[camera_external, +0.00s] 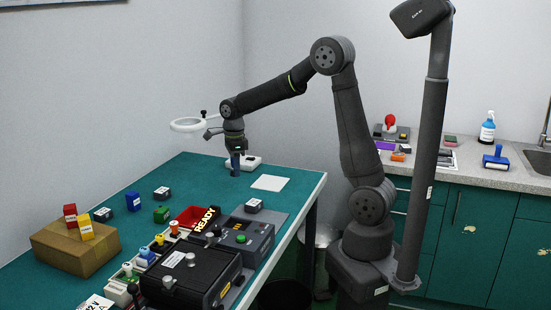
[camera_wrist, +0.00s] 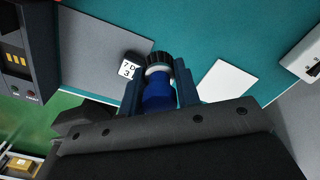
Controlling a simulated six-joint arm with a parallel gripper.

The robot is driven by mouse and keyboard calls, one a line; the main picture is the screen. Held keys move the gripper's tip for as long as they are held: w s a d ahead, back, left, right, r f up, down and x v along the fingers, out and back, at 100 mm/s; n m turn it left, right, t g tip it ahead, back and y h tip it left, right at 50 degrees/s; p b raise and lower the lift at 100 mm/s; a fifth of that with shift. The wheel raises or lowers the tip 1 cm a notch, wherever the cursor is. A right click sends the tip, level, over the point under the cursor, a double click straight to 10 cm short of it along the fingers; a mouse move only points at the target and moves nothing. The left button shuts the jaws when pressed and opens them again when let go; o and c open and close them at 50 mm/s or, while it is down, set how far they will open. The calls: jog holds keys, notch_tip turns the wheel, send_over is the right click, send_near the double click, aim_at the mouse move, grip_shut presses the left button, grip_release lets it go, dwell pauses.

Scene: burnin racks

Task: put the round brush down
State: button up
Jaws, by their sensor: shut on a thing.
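The round brush (camera_wrist: 157,92) has a blue body, a pale collar and a dark ribbed round end. My gripper (camera_wrist: 159,85) is shut on its blue body, with one finger on each side. In the external view my gripper (camera_external: 234,150) points down over the far part of the green table (camera_external: 205,176), and the blue of the brush (camera_external: 235,166) shows below it. The brush looks roughly upright, low over the tabletop. I cannot tell whether it touches the table. A white square pad (camera_external: 270,183) lies just to the right; the wrist view shows it too (camera_wrist: 226,80).
A white device (camera_external: 250,162) stands close behind my gripper, under a white ring lamp (camera_external: 187,125). A dark labelled cube (camera_wrist: 130,68) is near the brush in the wrist view. A cardboard box (camera_external: 75,247) and black case (camera_external: 190,275) stand nearer the camera.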

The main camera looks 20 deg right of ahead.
jog(key=w+a, duration=0.8)
jog(key=a, duration=0.1)
send_over(176, 209)
notch_tip(176, 209, down, 7)
jog(key=shift+a, duration=0.1)
jog(key=shift+f, duration=1.95)
jog(key=shift+f, duration=0.1)
jog(key=o, duration=0.6)
jog(key=shift+f, duration=0.1)
jog(key=shift+c, duration=0.2)
jog(key=o, duration=0.4)
